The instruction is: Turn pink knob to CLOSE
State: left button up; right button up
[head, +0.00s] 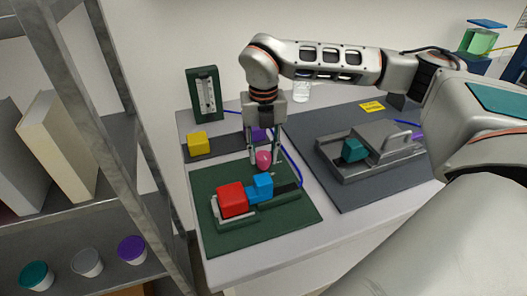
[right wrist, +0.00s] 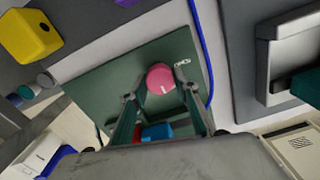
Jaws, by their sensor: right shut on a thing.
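The pink knob (head: 263,159) stands at the back of a green board (head: 246,236) that also carries a red block (head: 232,199) and a blue block (head: 262,186). My right gripper (head: 265,157) points down with one finger on each side of the knob and is shut on it. In the right wrist view the pink knob (right wrist: 161,79) sits between the fingertips (right wrist: 157,91), with a pale mark on its face. A small white label (right wrist: 182,63) lies beside the knob; its lettering is too small to read. My left gripper is not in view.
A yellow block (head: 198,142), a purple block (head: 259,134) and a green-framed gauge (head: 205,94) stand behind the board. A grey mat at right holds a metal fixture (head: 368,150) with a teal block (head: 353,150). A blue tube (head: 292,167) runs close by. A metal shelf stands left.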

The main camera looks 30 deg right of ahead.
aim_at(263, 155)
jog(key=shift+s+f, duration=0.1)
jog(key=shift+f, duration=0.05)
dwell(0.4)
jog(key=o, duration=1.1)
jog(key=shift+r, duration=0.6)
notch_tip(263, 155, up, 11)
